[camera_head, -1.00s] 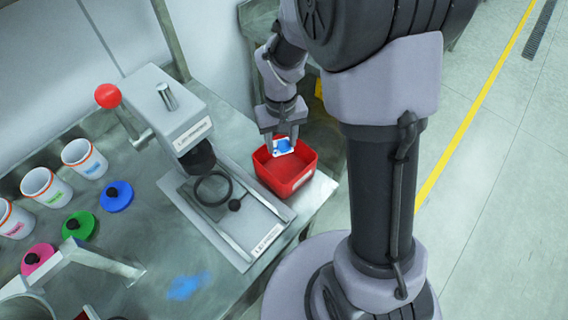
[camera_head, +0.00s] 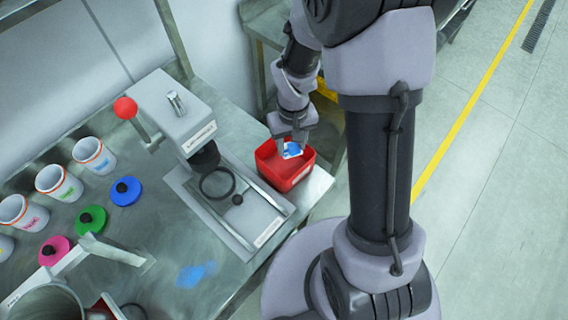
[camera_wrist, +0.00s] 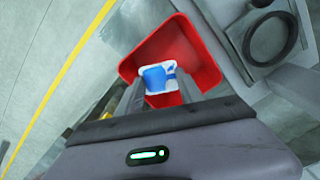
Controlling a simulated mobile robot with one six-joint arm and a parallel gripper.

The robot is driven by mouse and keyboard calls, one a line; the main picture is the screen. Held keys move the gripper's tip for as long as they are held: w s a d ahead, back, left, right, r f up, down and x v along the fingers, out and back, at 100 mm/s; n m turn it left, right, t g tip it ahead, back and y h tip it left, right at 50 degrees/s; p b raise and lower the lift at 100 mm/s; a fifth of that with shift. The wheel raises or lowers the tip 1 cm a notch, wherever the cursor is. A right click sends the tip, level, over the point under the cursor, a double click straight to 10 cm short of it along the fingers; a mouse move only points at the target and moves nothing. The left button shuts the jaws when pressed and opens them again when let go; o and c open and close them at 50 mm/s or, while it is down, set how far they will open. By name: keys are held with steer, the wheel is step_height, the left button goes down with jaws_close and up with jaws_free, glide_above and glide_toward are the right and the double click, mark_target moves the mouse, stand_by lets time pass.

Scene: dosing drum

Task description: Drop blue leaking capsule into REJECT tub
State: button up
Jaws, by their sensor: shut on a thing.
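The blue and white capsule (camera_head: 292,150) is held between the fingers of my gripper (camera_head: 292,138). In the wrist view the capsule (camera_wrist: 158,77) sits at the fingertips of my gripper (camera_wrist: 158,88). The red tub (camera_head: 284,175) stands on the bench beside the press, open at the top. The capsule is over the tub's opening, and in the wrist view the tub's red walls (camera_wrist: 198,50) surround it on most sides. How high it is above the tub floor I cannot tell. No label is readable on the tub.
A grey press with a red knob (camera_head: 125,108) stands left of the tub, its base plate (camera_head: 240,215) close to it. White cups (camera_head: 95,156) and coloured lids (camera_head: 125,190) are at the left. A blue smear (camera_head: 195,274) marks the bench (camera_head: 160,250).

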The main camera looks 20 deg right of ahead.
steer(key=o, duration=1.4)
steer(key=shift+r, duration=0.1)
step_height(320, 180, up, 17)
steer(key=p, duration=0.6)
steer(key=shift+r, duration=0.2)
